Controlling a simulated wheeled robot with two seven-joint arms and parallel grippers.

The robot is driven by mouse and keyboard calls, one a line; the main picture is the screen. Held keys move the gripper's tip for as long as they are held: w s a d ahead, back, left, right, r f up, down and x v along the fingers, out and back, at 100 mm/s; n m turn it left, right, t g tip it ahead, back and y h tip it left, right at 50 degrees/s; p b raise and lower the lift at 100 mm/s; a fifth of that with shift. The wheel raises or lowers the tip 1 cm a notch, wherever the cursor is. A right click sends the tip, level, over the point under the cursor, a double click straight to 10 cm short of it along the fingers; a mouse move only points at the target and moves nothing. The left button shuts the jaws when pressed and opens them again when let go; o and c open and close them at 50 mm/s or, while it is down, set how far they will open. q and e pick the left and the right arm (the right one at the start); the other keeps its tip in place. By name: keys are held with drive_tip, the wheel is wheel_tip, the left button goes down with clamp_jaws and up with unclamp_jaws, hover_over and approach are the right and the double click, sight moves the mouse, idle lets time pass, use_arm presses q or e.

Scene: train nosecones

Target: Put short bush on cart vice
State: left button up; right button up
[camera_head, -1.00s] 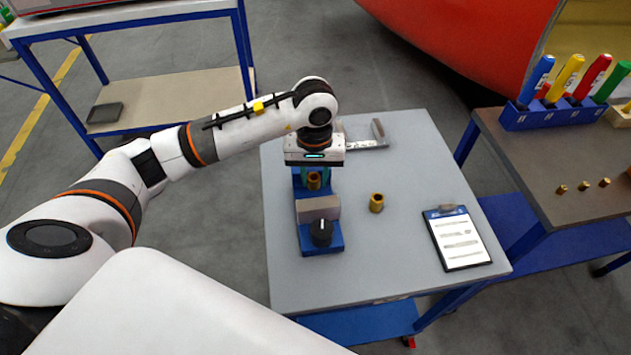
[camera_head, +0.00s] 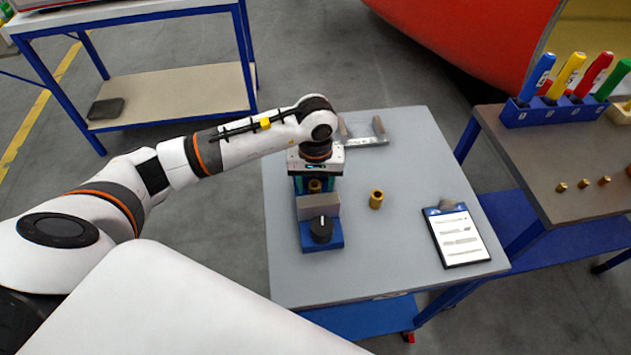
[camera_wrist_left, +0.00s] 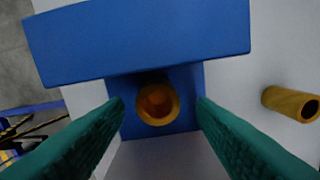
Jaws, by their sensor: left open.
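The blue vice (camera_head: 309,234) stands on the grey cart top, with a grey jaw block and a black knob at its near end. A brass bush (camera_head: 315,186) sits upright in the vice, behind the grey block. It also shows from above in the left wrist view (camera_wrist_left: 157,101). My left gripper (camera_wrist_left: 160,103) is open above the vice, with its green fingers apart on either side of this bush.
The cart top (camera_head: 400,270) is clear at the front. A clipboard (camera_head: 456,236) lies at its right, and a grey metal bracket (camera_head: 364,141) at the back. A side table (camera_head: 560,165) holds several coloured-handled tools in a blue holder and small brass pieces.

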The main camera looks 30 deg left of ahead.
use_arm(q)
drive_tip(key=shift+r, duration=0.55)
wheel_tip(320, 180, up, 11)
drive_tip(key=b, duration=0.3)
drive_tip(key=shift+r, duration=0.1)
